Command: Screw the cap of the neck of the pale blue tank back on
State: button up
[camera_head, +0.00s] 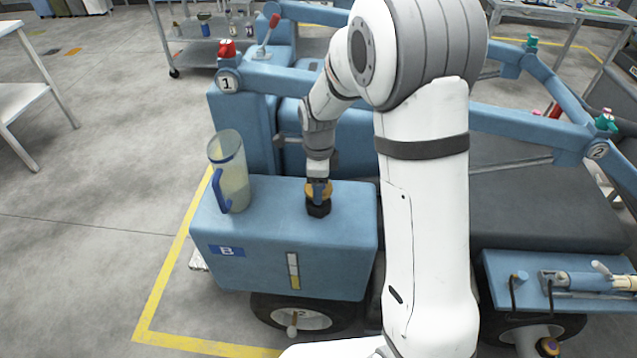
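The pale blue tank (290,262), marked B, is a box at the lower left of the vehicle, with a level gauge on its front. On its top stands a short black neck (318,209). A yellow cap (312,193) sits at the neck, directly above the black part. My gripper (319,187) points down over the cap, with its fingertips at it. The fingers partly cover the cap, and I cannot tell whether they are closed on it. The contact between cap and neck is also too small to judge.
A clear jug (233,184) with a blue handle stands on the tank's top, left of the neck. A blue frame rail (300,92) with a red cap (226,49) at post 1 runs behind. A tray (560,290) with tools is at right.

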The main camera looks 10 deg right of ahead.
jog(key=shift+m, duration=0.4)
jog(key=m, duration=0.4)
jog(key=shift+m+b, duration=0.3)
jog(key=shift+m, duration=0.1)
jog(key=m, duration=0.5)
jog(key=o, duration=1.1)
jog(key=shift+o, duration=0.5)
